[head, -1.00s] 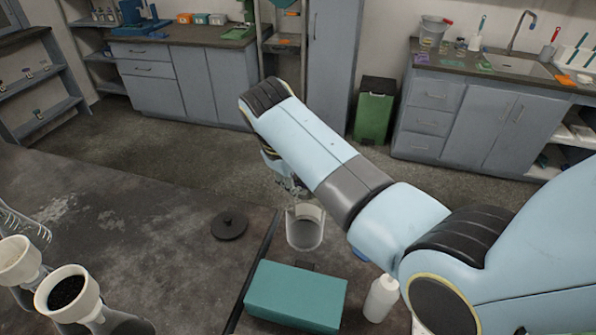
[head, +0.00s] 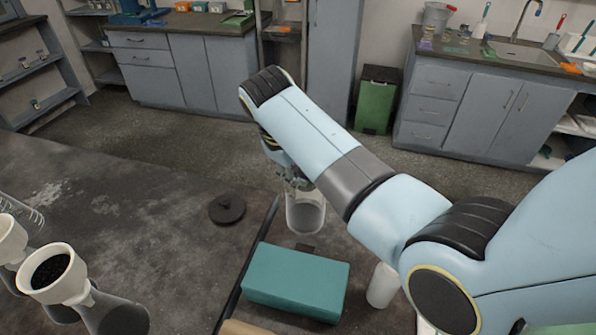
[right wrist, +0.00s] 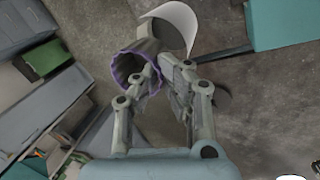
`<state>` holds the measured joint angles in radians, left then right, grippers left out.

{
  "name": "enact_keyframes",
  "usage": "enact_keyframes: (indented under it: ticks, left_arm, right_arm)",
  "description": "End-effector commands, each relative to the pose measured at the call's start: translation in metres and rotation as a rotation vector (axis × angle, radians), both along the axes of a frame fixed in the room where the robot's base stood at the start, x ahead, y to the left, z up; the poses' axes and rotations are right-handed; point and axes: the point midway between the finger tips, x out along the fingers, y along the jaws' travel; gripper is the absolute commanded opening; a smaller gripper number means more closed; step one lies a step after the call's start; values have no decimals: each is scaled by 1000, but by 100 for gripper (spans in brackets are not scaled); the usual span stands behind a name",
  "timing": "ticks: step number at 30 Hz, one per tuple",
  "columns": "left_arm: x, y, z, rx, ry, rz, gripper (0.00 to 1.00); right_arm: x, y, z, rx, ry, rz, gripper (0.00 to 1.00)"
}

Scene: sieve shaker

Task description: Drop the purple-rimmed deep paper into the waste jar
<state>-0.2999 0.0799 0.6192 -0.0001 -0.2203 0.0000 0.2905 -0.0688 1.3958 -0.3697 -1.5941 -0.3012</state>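The purple-rimmed deep paper (right wrist: 122,62) is in the right wrist view, its wavy open rim facing the camera. My right gripper (right wrist: 162,70) has its fingertips close together on the paper's edge and appears to pinch its wall. The clear waste jar (head: 305,213) stands on the dark bench. Its pale curved wall (right wrist: 178,18) shows just beyond the paper in the right wrist view. In the head view my right gripper (head: 298,184) is right at the jar's mouth. The paper is hidden there. Whether it is inside the rim is unclear. My left gripper is out of view.
A round black lid (head: 227,209) lies left of the jar. A teal box (head: 296,281) stands in front of it, with a white bottle (head: 382,286) to the right. Flasks with white funnels (head: 52,273) stand at the far left.

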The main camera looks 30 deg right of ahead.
Motion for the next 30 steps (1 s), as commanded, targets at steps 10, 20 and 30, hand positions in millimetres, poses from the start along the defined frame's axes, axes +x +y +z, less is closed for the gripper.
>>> enact_keyframes:
  ticks: [10, 20, 30]
  left_arm:
    - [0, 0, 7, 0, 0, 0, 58]
    - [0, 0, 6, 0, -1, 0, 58]
    - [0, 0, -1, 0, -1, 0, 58]
  right_arm:
    - [0, 0, 0, 0, 0, 0, 0]
    - [0, -1, -2, 0, 1, 0, 0]
    - [0, -1, -16, 0, 1, 0, 0]
